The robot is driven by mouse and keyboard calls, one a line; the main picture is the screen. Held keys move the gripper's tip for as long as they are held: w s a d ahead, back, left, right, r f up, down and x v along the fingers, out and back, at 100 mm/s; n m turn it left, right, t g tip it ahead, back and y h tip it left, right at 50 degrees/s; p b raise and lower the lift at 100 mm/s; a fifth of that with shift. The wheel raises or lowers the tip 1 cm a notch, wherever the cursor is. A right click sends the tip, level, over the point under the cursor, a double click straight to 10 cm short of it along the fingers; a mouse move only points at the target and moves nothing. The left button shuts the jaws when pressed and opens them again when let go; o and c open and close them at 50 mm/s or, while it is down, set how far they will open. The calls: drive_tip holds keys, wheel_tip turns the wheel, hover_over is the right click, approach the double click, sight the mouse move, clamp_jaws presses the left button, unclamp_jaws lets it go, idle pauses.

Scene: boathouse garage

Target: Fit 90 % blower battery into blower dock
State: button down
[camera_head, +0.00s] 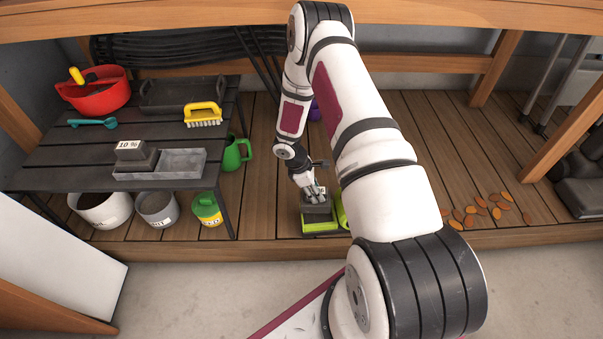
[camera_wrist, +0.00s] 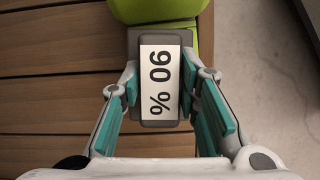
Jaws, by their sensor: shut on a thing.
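The 90 % battery (camera_wrist: 162,84), a dark grey block with a white label, sits between the teal-padded fingers of my gripper (camera_wrist: 162,100) in the wrist view. My gripper is shut on it. In the head view the battery (camera_head: 317,212) is at the green blower (camera_head: 320,227) on the wooden deck, below my gripper (camera_head: 316,196). The blower's green body (camera_wrist: 160,10) shows at the top of the wrist view, against the battery's far end. The dock is hidden by the battery and gripper, so I cannot tell how deep the battery sits.
A dark table (camera_head: 70,160) at left bears a 10 % battery (camera_head: 135,155), a grey tray (camera_head: 182,163), a yellow brush (camera_head: 203,114) and a red bowl (camera_head: 100,95). A green watering can (camera_head: 233,153) stands beside it. Orange leaves (camera_head: 485,206) lie on the deck at right.

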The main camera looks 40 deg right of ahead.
sight(319, 206)
drive_tip(key=shift+s+d+f+n, duration=0.1)
drive_tip(key=shift+s+f+n, duration=0.3)
drive_tip(key=shift+f, duration=0.4)
drive_tip(key=shift+s+d+f+n, duration=0.1)
drive_tip(key=shift+s+f+n, duration=0.25)
drive_tip(key=shift+f, duration=0.4)
drive_tip(key=shift+f+b, duration=1.65)
drive_tip(key=shift+f, duration=0.1)
drive_tip(key=shift+f, duration=0.25)
drive_tip(key=c, duration=1.1)
unclamp_jaws()
drive_tip(key=v, duration=1.2)
drive_tip(key=shift+s+a, duration=0.15)
drive_tip(key=shift+s, duration=0.1)
drive_tip(key=shift+r, duration=0.1)
